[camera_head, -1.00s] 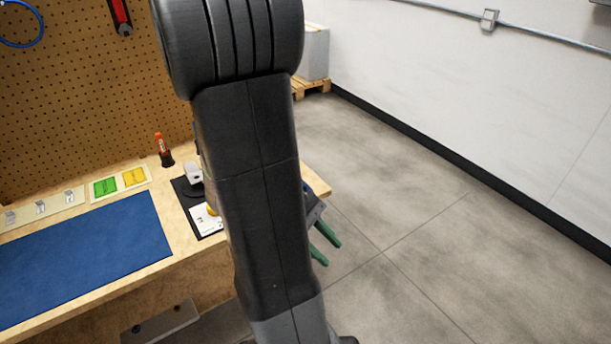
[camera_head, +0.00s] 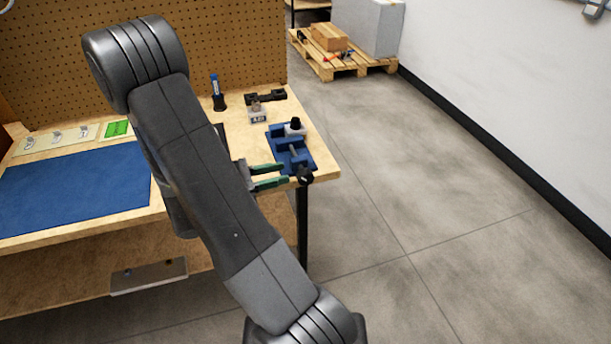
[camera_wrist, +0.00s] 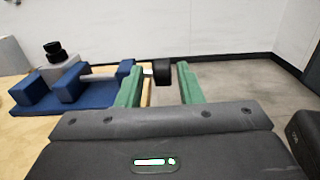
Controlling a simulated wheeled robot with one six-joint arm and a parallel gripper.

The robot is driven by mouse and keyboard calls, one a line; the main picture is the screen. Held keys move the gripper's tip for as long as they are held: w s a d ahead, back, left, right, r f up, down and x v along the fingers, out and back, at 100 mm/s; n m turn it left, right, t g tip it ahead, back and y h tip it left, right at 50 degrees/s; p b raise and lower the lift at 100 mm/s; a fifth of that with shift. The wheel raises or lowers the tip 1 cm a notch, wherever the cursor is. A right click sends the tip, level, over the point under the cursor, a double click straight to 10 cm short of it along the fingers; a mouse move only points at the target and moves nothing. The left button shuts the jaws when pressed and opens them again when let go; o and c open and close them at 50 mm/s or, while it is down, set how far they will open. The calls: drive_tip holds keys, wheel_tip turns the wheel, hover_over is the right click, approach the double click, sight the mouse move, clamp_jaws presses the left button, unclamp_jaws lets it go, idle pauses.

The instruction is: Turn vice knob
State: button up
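The blue vice (camera_head: 283,158) sits on the right end of the wooden bench. Its black knob (camera_head: 305,176) sticks out at the front edge on a light screw shaft. In the wrist view the knob (camera_wrist: 162,71) appears in the gap between my fingertips, closer to the left one; whether it is level with them or just beyond is hard to tell. My gripper (camera_head: 284,175) has two green fingers, also seen in the wrist view (camera_wrist: 156,84). They are spread wide with clear space on the right of the knob, and hold nothing.
A grey and black part (camera_head: 294,127) is at the vice's back. A small labelled block (camera_head: 257,116), a black bracket (camera_head: 265,97) and a blue-topped bottle (camera_head: 217,93) stand behind. A blue mat (camera_head: 75,185) covers the bench's left. Floor right of the bench is free.

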sight(299, 174)
wheel_tip(299, 174, down, 2)
drive_tip(key=shift+f, duration=0.15)
drive_tip(key=x, duration=0.7)
drive_tip(key=shift+d, duration=0.25)
drive_tip(key=c, duration=0.7)
drive_tip(key=shift+r+y, duration=0.25)
drive_tip(key=shift+y, duration=0.05)
